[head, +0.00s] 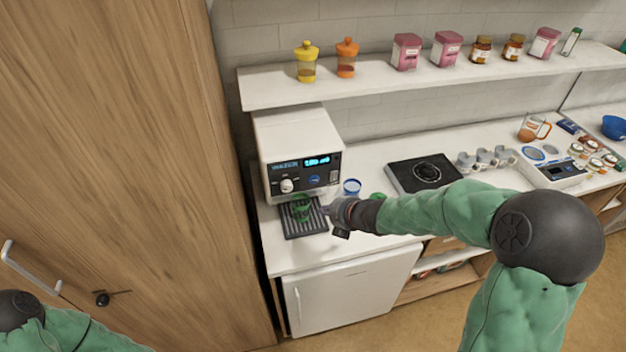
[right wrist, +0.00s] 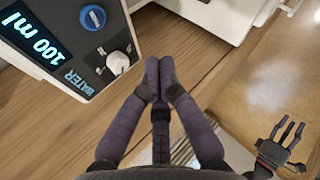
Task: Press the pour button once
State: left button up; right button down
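The white dispenser (head: 296,137) stands on the counter, with a lit display (head: 317,161), a white knob (head: 287,186) and a blue button (head: 314,179) on its dark panel. In the right wrist view the display (right wrist: 38,38) reads 100 ml, and the blue button (right wrist: 92,17) shows beside the knob (right wrist: 118,62). A green cup (head: 302,207) stands on the drip tray (head: 304,228). My right gripper (head: 326,210) is below and right of the panel, apart from the button. In its wrist view its fingertips (right wrist: 159,68) are together and empty. My left gripper (right wrist: 287,133) appears open, away from the machine.
A blue-rimmed cup (head: 352,187) and a green item (head: 377,196) stand right of the machine. A black hotplate (head: 424,173) and several grey mugs (head: 485,158) are further right. A shelf (head: 420,80) with jars runs above; a tall wooden cabinet (head: 120,150) borders the left.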

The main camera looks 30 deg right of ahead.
jog(key=shift+w, duration=0.15)
jog(key=p, duration=0.2)
send_near(310, 185)
jog(key=shift+w+a+f, duration=0.3)
jog(key=shift+w+f, duration=0.3)
jog(key=shift+f, duration=0.25)
jog(key=shift+w+a+f, duration=0.25)
jog(key=shift+w+f, duration=0.35)
jog(key=shift+f, duration=0.2)
jog(key=shift+w, duration=0.2)
jog(key=shift+w+d+p, duration=0.1)
jog(key=shift+w+p, duration=0.1)
jog(key=shift+p, duration=0.1)
jog(key=shift+w+d, duration=0.1)
jog(key=shift+w, duration=0.3)
dwell(0.7)
jog(key=shift+s, duration=0.15)
jog(key=shift+s+a, duration=0.2)
jog(key=shift+s, duration=0.5)
jog(key=shift+b, duration=0.3)
